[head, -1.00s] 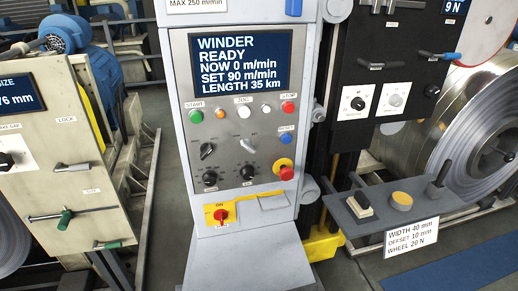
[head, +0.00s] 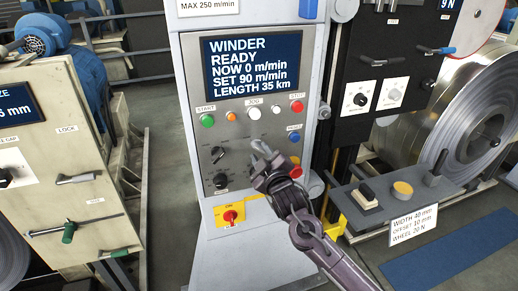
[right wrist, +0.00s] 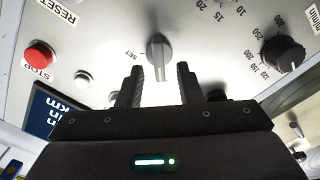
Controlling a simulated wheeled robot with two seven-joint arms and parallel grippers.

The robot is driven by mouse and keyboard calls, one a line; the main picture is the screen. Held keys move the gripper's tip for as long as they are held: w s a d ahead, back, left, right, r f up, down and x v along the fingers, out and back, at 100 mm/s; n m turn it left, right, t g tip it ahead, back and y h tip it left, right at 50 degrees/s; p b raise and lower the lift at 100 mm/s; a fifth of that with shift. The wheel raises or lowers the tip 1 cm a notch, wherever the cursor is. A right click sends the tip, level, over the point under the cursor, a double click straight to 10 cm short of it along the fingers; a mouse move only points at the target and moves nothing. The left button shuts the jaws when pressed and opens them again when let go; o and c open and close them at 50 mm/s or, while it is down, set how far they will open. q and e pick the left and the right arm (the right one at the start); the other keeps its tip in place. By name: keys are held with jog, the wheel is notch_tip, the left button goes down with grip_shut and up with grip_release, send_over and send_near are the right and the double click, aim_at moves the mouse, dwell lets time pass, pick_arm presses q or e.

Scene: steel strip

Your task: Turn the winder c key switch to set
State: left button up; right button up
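The winder key switch is a silver-grey handle on the grey panel, seen in the right wrist view (right wrist: 158,50) with a "SET" label beside it on the left. In the head view my right gripper (head: 263,158) is in front of it and largely hides it. In the right wrist view my right gripper's two dark fingers (right wrist: 160,84) stand apart, one on each side of the handle's line. A gap shows on both sides, and I see no clear contact. My left gripper is not in view.
The winder screen (head: 252,63) reads READY, 0 m/min. Nearby are a red stop button (right wrist: 39,55), a black knob (right wrist: 283,54) and the yellow-backed red switch (head: 230,216). A grey shelf (head: 395,205) with controls juts out at the right.

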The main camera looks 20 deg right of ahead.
jog(key=shift+w, duration=1.05)
grip_shut()
